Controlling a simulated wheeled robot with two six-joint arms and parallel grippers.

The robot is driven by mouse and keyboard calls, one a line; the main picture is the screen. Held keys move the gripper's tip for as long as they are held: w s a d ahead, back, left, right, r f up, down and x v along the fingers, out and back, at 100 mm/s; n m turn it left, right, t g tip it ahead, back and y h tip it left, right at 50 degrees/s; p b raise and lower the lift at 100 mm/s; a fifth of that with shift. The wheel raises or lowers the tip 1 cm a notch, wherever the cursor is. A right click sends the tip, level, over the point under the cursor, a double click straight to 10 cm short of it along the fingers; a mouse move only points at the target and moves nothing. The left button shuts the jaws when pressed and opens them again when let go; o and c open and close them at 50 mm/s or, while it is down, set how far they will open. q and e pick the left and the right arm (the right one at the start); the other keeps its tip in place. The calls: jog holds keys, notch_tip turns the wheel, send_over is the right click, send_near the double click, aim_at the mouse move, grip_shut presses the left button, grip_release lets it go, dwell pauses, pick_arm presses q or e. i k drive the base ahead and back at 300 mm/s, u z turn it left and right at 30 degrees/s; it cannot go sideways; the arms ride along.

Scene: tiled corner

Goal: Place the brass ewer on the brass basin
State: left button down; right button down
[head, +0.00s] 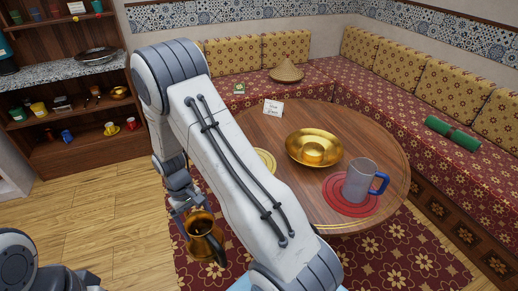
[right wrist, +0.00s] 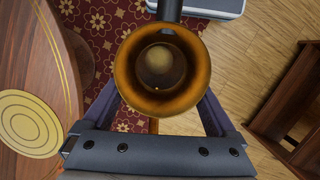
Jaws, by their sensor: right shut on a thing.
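The brass ewer (head: 203,238) hangs in my right gripper (head: 188,207), left of the round table and above the patterned rug. In the right wrist view the ewer (right wrist: 162,72) is seen from above, its round mouth between the two fingers. The gripper is shut on it. The ewer looks roughly upright. The brass basin (head: 300,145) stands on the table, a wide bowl with a raised round centre, and nothing rests on it. My right arm crosses the head view between ewer and basin. My left gripper is not clearly in view; only parts of my left arm show at bottom left.
On the round table (head: 385,145) are a grey mug (head: 358,183) with blue handle on a red mat (head: 335,199), a white card (head: 273,108) and a yellow mat (head: 265,158), partly hidden by my arm. Cushioned benches stand behind. Shelves (head: 62,155) stand at left.

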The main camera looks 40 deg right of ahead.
aim_at(311, 149)
jog(key=u, duration=1.35)
jog(key=k, duration=1.05)
jog(key=z, duration=2.1)
jog(key=i, duration=0.15)
jog(key=u, duration=0.15)
